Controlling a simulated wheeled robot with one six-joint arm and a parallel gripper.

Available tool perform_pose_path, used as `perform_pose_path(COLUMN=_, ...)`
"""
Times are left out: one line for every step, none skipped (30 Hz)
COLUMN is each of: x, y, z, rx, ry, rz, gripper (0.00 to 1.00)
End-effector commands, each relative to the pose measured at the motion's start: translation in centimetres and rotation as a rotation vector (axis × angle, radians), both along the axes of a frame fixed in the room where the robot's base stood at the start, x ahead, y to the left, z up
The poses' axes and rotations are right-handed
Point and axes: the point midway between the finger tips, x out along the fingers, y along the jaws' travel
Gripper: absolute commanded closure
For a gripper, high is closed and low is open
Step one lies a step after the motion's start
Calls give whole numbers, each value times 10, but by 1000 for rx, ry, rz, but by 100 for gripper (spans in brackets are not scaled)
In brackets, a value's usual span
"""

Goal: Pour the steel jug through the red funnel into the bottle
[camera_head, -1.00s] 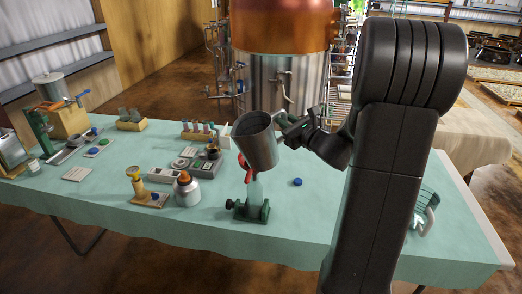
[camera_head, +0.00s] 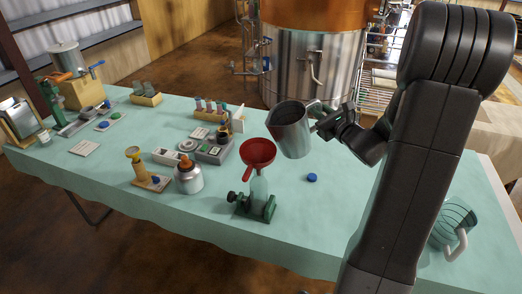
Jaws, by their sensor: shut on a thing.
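The steel jug (camera_head: 290,132) is held in the air, slightly tilted, its open mouth up and its inside dark. My gripper (camera_head: 323,118) is shut on its handle at the jug's right side. The red funnel (camera_head: 257,151) sits at the top of the clear bottle (camera_head: 259,189), mouth up, with a red part hanging at its left. The bottle stands in a green clamp stand (camera_head: 266,209) near the table's front edge. Any liquid in the jug or bottle cannot be made out.
A blue cap (camera_head: 312,178) lies right of the stand. A steel flask with an orange top (camera_head: 188,178) and a wooden piece with a yellow top (camera_head: 134,158) stand left. The green-covered table (camera_head: 330,215) is bare around the cap.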

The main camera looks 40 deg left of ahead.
Motion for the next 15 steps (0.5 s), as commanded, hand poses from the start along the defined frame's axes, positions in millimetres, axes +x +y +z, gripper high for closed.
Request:
perform_pose_path(x=0, y=0, z=-8, rx=2, ry=1, rz=0, gripper=100)
perform_pose_path(x=0, y=0, z=-13, rx=2, ry=2, rz=0, gripper=100)
perform_pose_path(x=0, y=0, z=-20, rx=2, ry=4, rz=0, gripper=100)
perform_pose_path(x=0, y=0, z=-26, rx=3, ry=4, rz=-1, gripper=100)
perform_pose_path(x=-1, y=0, z=-19, rx=-4, ry=-15, rz=0, gripper=100)
perform_pose_path(x=-3, y=2, z=-4, rx=-24, ry=-60, rz=1, gripper=100)
perform_pose_path(x=-4, y=2, z=2, rx=-39, ry=-89, rz=1, gripper=100)
perform_pose_path(x=-5, y=3, z=8, rx=-54, ry=-118, rz=0, gripper=100)
perform_pose_path(x=-7, y=4, z=16, rx=-74, ry=-156, rz=1, gripper=100)
perform_pose_path(x=-8, y=4, z=22, rx=-88, ry=-185, rz=2, gripper=100)
perform_pose_path(x=-9, y=5, z=27, rx=-103, ry=-213, rz=1, gripper=100)
perform_pose_path(x=-10, y=6, z=35, rx=-123, ry=-250, rz=1, gripper=100)
perform_pose_path(x=-12, y=6, z=40, rx=-136, ry=-279, rz=1, gripper=100)
perform_pose_path(x=-13, y=7, z=46, rx=-151, ry=-308, rz=0, gripper=100)
perform_pose_path(x=-14, y=8, z=53, rx=-170, ry=-345, rz=1, gripper=100)
